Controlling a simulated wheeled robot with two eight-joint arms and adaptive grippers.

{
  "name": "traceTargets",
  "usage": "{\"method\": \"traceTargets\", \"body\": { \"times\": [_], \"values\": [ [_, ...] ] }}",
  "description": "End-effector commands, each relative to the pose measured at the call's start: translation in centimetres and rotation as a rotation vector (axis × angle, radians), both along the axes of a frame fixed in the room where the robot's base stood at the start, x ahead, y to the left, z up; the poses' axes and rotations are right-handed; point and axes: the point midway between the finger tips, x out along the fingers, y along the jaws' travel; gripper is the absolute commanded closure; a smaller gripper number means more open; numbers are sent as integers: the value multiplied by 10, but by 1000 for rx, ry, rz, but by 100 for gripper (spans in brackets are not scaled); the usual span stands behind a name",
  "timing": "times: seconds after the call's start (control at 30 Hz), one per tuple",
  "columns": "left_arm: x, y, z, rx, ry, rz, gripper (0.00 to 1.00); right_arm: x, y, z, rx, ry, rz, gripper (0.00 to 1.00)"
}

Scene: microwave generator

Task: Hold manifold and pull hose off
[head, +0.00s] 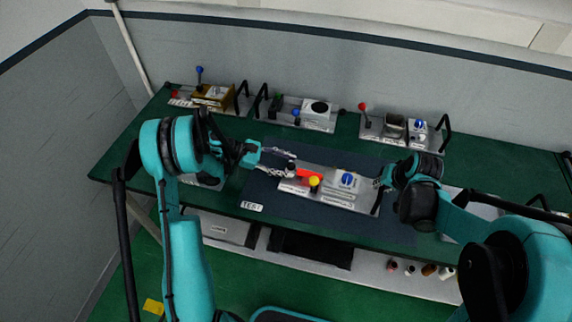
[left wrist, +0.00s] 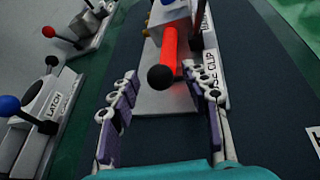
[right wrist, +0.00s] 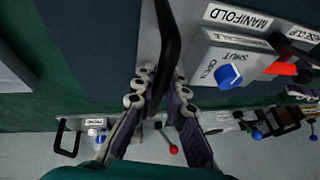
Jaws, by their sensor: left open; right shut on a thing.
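The manifold (head: 320,198) is a pale plate with a box and blue knob (head: 348,179) on the dark mat. A red hose (head: 308,174) sticks out of its left side; in the left wrist view the hose (left wrist: 170,48) ends in a black ball (left wrist: 161,78). My left gripper (head: 292,163) is open, its fingers on either side of the ball end with gaps. My right gripper (right wrist: 161,88) is shut on the black handle (right wrist: 167,35) at the manifold's right end; the label "MANIFOLD" (right wrist: 240,17) shows beside it. A yellow ball (head: 314,181) stands near the hose.
Several fixtures line the back of the green table: a brown one (head: 213,95), a latch unit (head: 318,113) and one with a red-knobbed lever (head: 363,108). A "TEST" label (head: 251,206) lies at the mat's front left. Bare mat (head: 290,213) lies in front of the manifold.

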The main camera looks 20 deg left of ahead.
Motion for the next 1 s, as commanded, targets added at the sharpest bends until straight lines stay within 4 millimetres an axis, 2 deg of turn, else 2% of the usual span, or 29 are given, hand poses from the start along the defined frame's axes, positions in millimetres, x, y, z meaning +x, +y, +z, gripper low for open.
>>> {"method": "traceTargets", "body": {
  "times": [0.17, 0.33, 0.37, 0.57, 0.67, 0.9, 1.0],
  "values": [
    [0, 0, 0, 0, 0, 0, 53, 0, 0, 0, -1, -1, -1, 100],
    [0, 0, 0, 0, 0, 0, 95, 0, 0, 0, -1, -1, -1, 100],
    [0, 0, 0, 0, 0, 0, 100, 0, 0, 0, -1, -1, -1, 100],
    [0, 3, 0, 1, 0, 0, 100, 0, 0, 0, -1, -1, -1, 100],
    [1, 14, -1, 1, -1, 2, 100, 0, 0, 0, -1, 0, 0, 100],
    [5, 57, 0, 2, 0, 3, 100, 0, -1, 0, -2, 0, -1, 100],
    [4, 60, 0, 2, -1, 2, 100, 0, -1, 0, -3, 0, -1, 100]
  ]
}}
